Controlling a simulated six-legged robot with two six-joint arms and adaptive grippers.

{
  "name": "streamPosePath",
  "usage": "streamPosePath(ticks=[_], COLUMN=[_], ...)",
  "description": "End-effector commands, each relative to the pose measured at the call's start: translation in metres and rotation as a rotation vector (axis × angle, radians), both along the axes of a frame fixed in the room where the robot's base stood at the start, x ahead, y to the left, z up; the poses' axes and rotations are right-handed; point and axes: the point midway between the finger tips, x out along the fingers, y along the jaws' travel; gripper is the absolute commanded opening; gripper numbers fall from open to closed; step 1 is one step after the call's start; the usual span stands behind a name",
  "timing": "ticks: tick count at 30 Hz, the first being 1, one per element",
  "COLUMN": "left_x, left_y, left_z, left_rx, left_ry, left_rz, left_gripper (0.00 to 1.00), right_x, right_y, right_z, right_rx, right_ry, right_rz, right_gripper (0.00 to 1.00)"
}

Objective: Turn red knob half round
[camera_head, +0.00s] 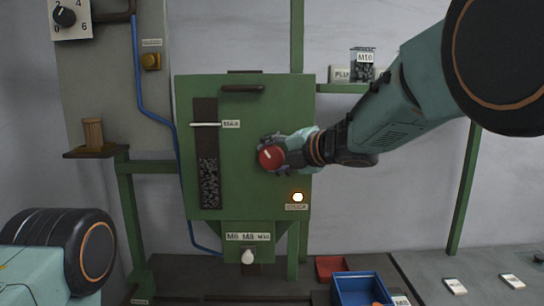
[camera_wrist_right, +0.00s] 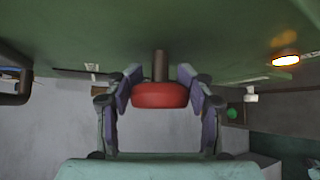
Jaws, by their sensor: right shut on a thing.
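The red knob (camera_head: 271,157) sits on the front of the green machine cabinet (camera_head: 262,110), right of its dark slot. In the right wrist view the red knob (camera_wrist_right: 160,95) stands out from the green panel on a brown shaft. My right gripper (camera_head: 274,150) reaches in from the right and is shut on the knob. In the right wrist view its two fingers (camera_wrist_right: 158,90) lie on either side of the knob. My left gripper is not in view; only part of my left arm shows at lower left.
A lit lamp (camera_head: 297,197) sits below right of the knob. A dark handle (camera_head: 243,88) is above it. A white knob (camera_head: 248,256) is under the M6 M8 M10 label. A blue bin (camera_head: 345,291) and a red bin (camera_head: 328,266) stand at the bottom. A jar (camera_head: 362,68) stands on the right shelf.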

Motion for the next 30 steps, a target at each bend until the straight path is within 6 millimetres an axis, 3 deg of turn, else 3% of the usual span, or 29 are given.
streamPosePath(ticks=[10, 22, 30], left_x=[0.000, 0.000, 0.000], left_y=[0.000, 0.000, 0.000], left_z=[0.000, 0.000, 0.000], left_rx=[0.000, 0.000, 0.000], left_ry=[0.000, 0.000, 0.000], left_rz=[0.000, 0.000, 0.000], left_gripper=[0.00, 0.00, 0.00], right_x=[0.000, -0.005, -0.038], right_y=[0.000, -0.005, -0.036], right_z=[0.000, 0.003, 0.018], right_rx=[0.000, 0.001, 0.002], right_ry=[0.000, 0.000, -0.002], right_rz=[0.000, -0.002, -0.002], right_gripper=[0.76, 0.76, 0.76])
